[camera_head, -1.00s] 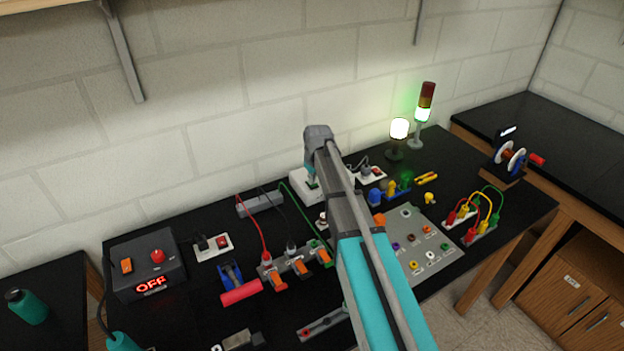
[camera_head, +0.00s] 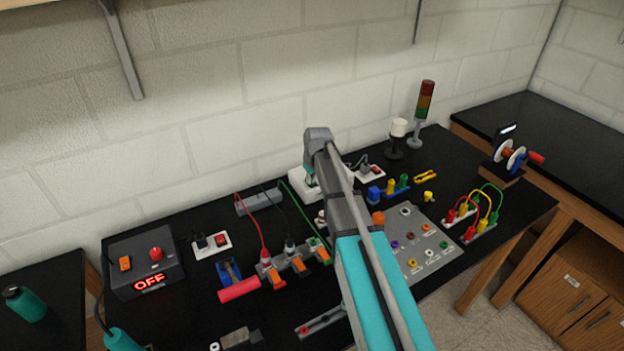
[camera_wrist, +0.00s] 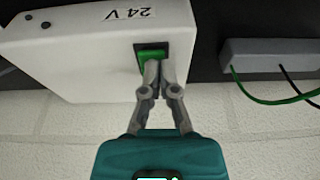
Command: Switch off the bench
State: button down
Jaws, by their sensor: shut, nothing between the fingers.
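A white box marked "24 V" (camera_wrist: 85,60) fills the left of the wrist view, with a green rocker switch (camera_wrist: 152,54) in a dark frame on it. My gripper (camera_wrist: 160,66) is shut and empty, its fingertips at the lower edge of the switch, seemingly touching it. In the head view the box (camera_head: 301,186) is partly hidden behind my arm. The signal tower (camera_head: 425,103) and the white-topped lamp (camera_head: 398,129) stand at the back right, both unlit. A control box (camera_head: 145,262) at the left shows red "OFF".
A grey strip (camera_head: 258,201) with red, black and green leads lies left of my arm. A grey panel (camera_head: 440,247) with coloured sockets and arched test leads are at the right. The wall is close behind the box.

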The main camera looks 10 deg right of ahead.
jog(key=shift+w+r, duration=0.1)
jog(key=shift+w, duration=0.05)
jog(key=shift+w+r, duration=0.2)
jog(key=shift+w, duration=0.35)
jog(key=shift+a+r+p, duration=0.1)
jog(key=shift+p, duration=0.25)
jog(key=p+v, duration=0.4)
jog(key=shift+w+a+r+p, duration=0.1)
jog(key=shift+w+r+p, duration=0.2)
jog(key=s+p+v, duration=0.2)
jog(key=p+v, duration=0.6)
jog(key=v, duration=0.1)
jog(key=shift+d+f, duration=0.25)
jog(key=shift+d, duration=0.1)
dwell(0.6)
jog(key=s+f+m+g+b, duration=0.1)
jog(key=s+f+b, duration=0.3)
jog(key=s, duration=0.8)
jog(key=s+a+f+m+g+b, duration=0.1)
jog(key=s+f+b, duration=0.3)
jog(key=s, duration=0.8)
jog(key=shift+f+m+h+b, duration=0.4)
jog(key=shift+f+m, duration=0.3)
jog(key=shift+m, duration=0.1)
